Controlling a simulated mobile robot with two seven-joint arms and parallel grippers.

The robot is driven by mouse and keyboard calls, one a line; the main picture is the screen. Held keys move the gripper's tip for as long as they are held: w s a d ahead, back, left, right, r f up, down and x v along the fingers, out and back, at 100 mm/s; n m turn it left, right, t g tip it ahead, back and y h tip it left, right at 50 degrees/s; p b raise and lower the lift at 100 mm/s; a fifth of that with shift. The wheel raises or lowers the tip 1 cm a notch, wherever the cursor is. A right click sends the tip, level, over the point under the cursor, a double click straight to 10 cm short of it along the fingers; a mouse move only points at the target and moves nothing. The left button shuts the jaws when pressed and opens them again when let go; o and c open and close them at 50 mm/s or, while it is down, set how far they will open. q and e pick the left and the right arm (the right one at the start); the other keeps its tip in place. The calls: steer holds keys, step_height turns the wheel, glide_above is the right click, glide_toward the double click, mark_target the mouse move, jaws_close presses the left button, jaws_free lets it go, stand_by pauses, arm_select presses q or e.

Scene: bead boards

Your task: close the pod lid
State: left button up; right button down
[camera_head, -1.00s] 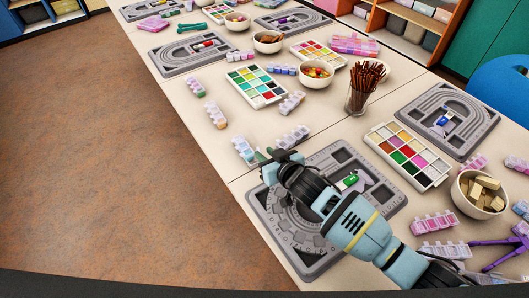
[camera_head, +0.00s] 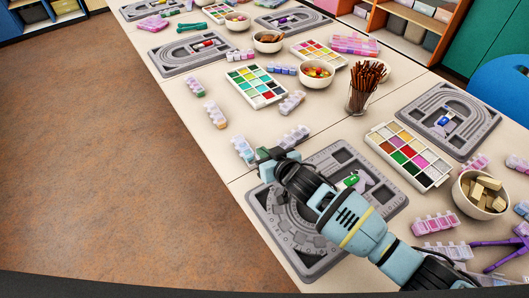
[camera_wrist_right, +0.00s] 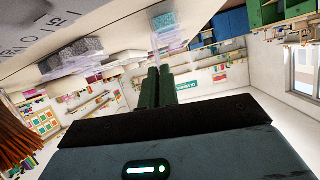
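Two translucent bead pods with several small compartments lie by the near bead board (camera_head: 255,203): one pod (camera_head: 242,150) to the left of my right gripper, one pod (camera_head: 297,135) behind it. My right gripper (camera_head: 263,154) is low over the board's far left corner, close beside the left pod. In the right wrist view its two green fingers (camera_wrist_right: 159,86) are together with nothing visible between them. A clear pod part (camera_wrist_right: 168,28) shows just beyond the fingertips; I cannot tell whether they touch it or which lid is open. My left gripper is out of view.
A bead tray (camera_head: 257,86), a cup of brown sticks (camera_head: 362,95) and a bowl of beads (camera_head: 316,74) stand farther back. A paint-like colour tray (camera_head: 408,155) and a bowl of wooden blocks (camera_head: 481,192) are to the right. The table's left edge is close to the gripper.

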steer(key=shift+s+a+n+h+p, duration=0.2)
steer(key=shift+a+n+h+p, duration=0.1)
steer(key=shift+a+n, duration=0.1)
steer(key=shift+s+a+n+t+h, duration=0.2)
steer(key=shift+a+n+t+h, duration=0.1)
steer(key=shift+n+t, duration=0.15)
steer(key=shift+s+a+f+n+h, duration=0.2)
steer(key=shift+a+n+h, duration=0.1)
steer(key=shift+n, duration=0.25)
steer(key=shift+s+a+f+n+t+h+b, duration=0.15)
steer(key=shift+a+n+t+h+b, duration=0.1)
steer(key=shift+n, duration=0.2)
steer(key=shift+s+a+f+n+t+h+b, duration=0.1)
steer(key=shift+n+t+h, duration=0.15)
steer(key=shift+n, duration=0.2)
steer(key=c, duration=1.6)
jaws_free()
steer(key=shift+r, duration=0.1)
steer(key=shift+c, duration=0.2)
